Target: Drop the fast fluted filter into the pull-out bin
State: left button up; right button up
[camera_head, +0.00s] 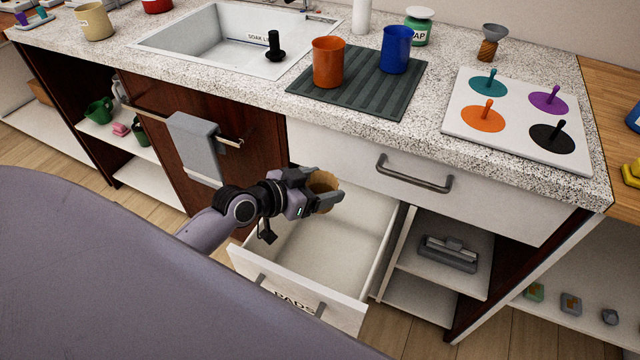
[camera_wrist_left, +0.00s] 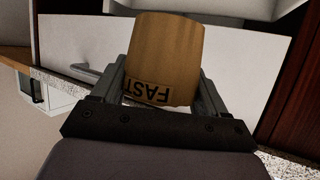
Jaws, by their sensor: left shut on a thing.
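My left gripper (camera_head: 318,190) is shut on the fast fluted filter (camera_head: 322,182), a tan, cup-like piece. In the left wrist view the filter (camera_wrist_left: 166,56) sits between the fingers, and its label "FAST" reads upside down. The gripper holds it above the back part of an open white drawer, the pull-out bin (camera_head: 345,312), whose front is marked "PADS". The inside that shows is empty; the arm hides part of it. My right gripper is not in view.
A closed drawer with a grey handle (camera_head: 414,176) is just right of the gripper. The countertop above holds an orange cup (camera_head: 328,62) and a blue cup (camera_head: 396,50) on a dark mat (camera_head: 350,97). A grey towel (camera_head: 194,146) hangs on a rail at the left.

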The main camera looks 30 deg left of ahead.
pick_arm(q)
jog(key=o, duration=0.8)
jog(key=shift+s+r, duration=0.1)
jog(key=shift+v, duration=3.5)
